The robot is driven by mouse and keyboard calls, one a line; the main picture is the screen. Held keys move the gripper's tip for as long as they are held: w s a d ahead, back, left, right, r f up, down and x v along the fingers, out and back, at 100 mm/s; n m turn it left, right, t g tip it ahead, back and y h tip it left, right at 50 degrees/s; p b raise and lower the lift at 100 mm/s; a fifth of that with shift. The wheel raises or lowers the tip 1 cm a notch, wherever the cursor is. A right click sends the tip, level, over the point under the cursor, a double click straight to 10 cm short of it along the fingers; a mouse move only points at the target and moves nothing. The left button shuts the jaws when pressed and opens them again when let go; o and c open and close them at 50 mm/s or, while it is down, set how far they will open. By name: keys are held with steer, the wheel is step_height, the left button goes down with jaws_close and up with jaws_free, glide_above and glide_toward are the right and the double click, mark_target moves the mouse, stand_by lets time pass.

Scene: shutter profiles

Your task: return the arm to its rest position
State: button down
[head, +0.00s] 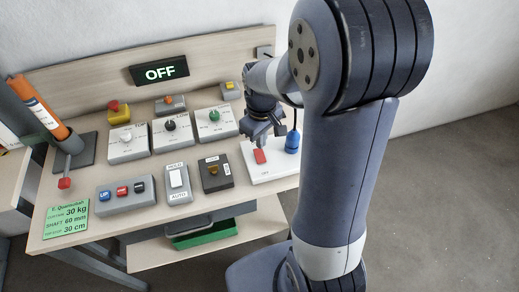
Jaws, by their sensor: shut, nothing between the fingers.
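My gripper (262,136) is at the right part of the bench, pointing down above a white plate. It is shut and empty. Just below its fingers a red piece (260,156) shows on the white plate (272,173). I cannot tell from this view whether the fingers touch it. A blue knob-like piece (292,143) stands to the right of the gripper. My arm rises at the right of the head view and hides part of the bench's right end.
The bench (105,190) carries several control boxes, a red mushroom button (114,106) and an orange cylinder (45,110) tilted at the left. A display (159,71) reads OFF. A green tray (205,235) sits below. Open floor (450,190) lies to the right.

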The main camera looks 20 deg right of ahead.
mark_target(261, 159)
steer(key=shift+r, duration=0.5)
step_height(261, 159, down, 7)
steer(key=b, duration=0.5)
steer(key=shift+r, duration=0.2)
stand_by(0.3)
